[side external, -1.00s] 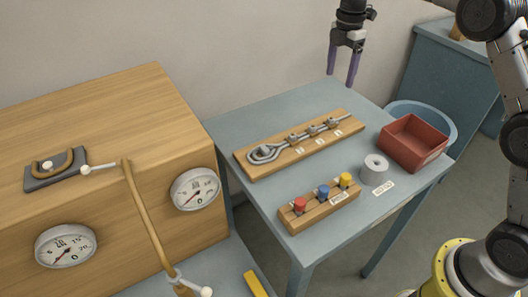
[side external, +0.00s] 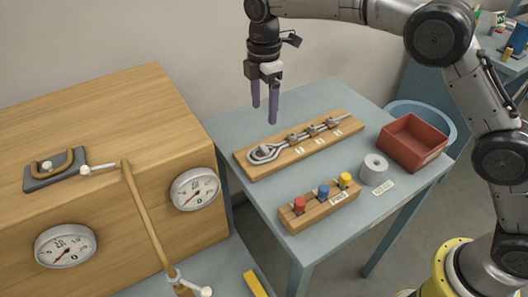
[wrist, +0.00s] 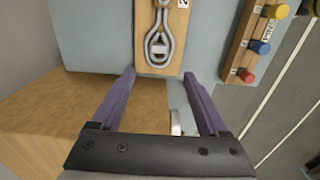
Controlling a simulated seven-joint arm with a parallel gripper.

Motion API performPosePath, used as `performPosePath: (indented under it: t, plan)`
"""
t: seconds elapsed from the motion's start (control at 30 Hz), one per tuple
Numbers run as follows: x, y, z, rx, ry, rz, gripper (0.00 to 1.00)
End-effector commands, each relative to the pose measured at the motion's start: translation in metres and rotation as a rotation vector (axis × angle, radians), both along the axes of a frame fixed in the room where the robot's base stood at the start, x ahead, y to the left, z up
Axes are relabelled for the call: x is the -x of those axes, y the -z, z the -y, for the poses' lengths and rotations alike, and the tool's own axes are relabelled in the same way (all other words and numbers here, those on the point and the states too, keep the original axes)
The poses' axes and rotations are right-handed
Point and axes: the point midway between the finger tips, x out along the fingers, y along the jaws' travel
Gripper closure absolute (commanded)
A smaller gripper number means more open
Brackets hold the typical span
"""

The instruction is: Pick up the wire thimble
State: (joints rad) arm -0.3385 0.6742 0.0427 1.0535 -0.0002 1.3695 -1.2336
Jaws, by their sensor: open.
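A light wooden board (side external: 262,170) lies on the blue-grey table, carrying a grey wire rope with several clamps and a looped eye at its left end. The wire thimble (side external: 262,154) appears to be the teardrop metal piece in that eye; its exact edges against the rope are hard to tell. In the wrist view the eye with the thimble (wrist: 159,47) is just beyond the fingertips, near the board's end. My gripper (side external: 264,113) is open and empty, above the table's back left part, with its purple fingers pointing down. Both fingers also show in the wrist view (wrist: 159,74).
A small pin rack (side external: 318,208) with red, blue and yellow pegs stands in front of the board. A grey roll (side external: 374,170) and a red tray (side external: 411,146) stand to the right. A wooden cabinet (side external: 100,110) with gauges (side external: 195,189) rises at the left.

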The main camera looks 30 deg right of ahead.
Motion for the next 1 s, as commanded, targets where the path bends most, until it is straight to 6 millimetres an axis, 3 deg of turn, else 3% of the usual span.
performPosePath:
  t: [0.3, 0.57, 0.8, 1.0]
  plan:
    - [0.001, 0.058, 0.001, 0.002, 0.001, -0.005, 0.22]
    - [0.000, 0.077, 0.001, 0.001, 0.001, -0.003, 0.22]
    - [-0.001, 0.110, 0.001, 0.002, 0.001, -0.005, 0.22]
    - [-0.002, 0.123, 0.001, 0.001, 0.001, -0.002, 0.22]
